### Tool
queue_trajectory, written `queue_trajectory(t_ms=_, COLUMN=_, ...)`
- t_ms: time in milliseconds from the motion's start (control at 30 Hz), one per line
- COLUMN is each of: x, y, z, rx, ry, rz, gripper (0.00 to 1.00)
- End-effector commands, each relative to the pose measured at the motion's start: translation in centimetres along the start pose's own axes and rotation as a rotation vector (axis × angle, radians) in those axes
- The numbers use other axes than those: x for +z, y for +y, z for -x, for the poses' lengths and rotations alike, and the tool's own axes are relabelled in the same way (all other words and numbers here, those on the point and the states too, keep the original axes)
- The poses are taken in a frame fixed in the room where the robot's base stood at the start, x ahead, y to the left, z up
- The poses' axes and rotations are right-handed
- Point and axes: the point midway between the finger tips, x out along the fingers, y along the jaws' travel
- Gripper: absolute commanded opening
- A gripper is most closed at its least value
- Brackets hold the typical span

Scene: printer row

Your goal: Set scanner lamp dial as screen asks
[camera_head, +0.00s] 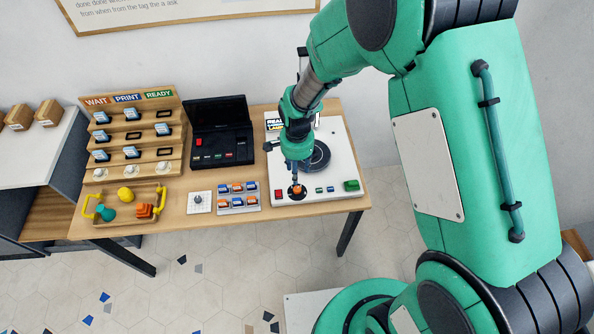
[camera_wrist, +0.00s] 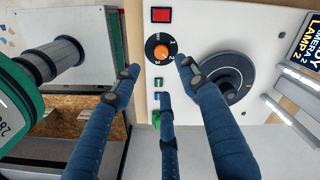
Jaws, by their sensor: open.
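The scanner lamp dial (camera_wrist: 161,52) is an orange knob on a black round plate with small marks around it; I cannot tell which mark its pointer is at. It also shows in the head view (camera_head: 298,190) at the front of the white scanner panel. The screen (camera_wrist: 309,45) is cut off at the right edge of the wrist view; "CAMERA 2" and "LAMP 2" can be read. My gripper (camera_wrist: 157,72) is open, its blue fingers spread around the dial in the picture, and holds nothing. In the head view my gripper (camera_head: 297,164) points down over the dial; contact cannot be made out.
The panel also bears a red button (camera_wrist: 161,15), a large black disc (camera_wrist: 226,82) and a green button (camera_head: 351,185). Left of it stand a block of coloured switches (camera_head: 238,197), a black case (camera_head: 219,128), a tiered wooden rack (camera_head: 132,138) and a tray (camera_head: 107,216).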

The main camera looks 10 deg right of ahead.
Motion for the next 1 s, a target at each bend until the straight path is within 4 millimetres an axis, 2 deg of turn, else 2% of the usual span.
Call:
queue_trajectory(t_ms=233, x=0.0, y=0.0, z=0.0, rx=-0.001, ry=0.0, rz=0.017, gripper=0.43)
queue_trajectory(t_ms=367, x=-0.1, y=-0.1, z=0.1, rx=-0.001, ry=0.001, rz=0.086, gripper=0.43)
queue_trajectory(t_ms=800, x=-0.2, y=-0.2, z=1.4, rx=-0.004, ry=0.005, rz=0.587, gripper=0.43)
queue_trajectory(t_ms=1000, x=-0.2, y=-0.1, z=1.8, rx=-0.002, ry=0.003, rz=0.706, gripper=0.43)
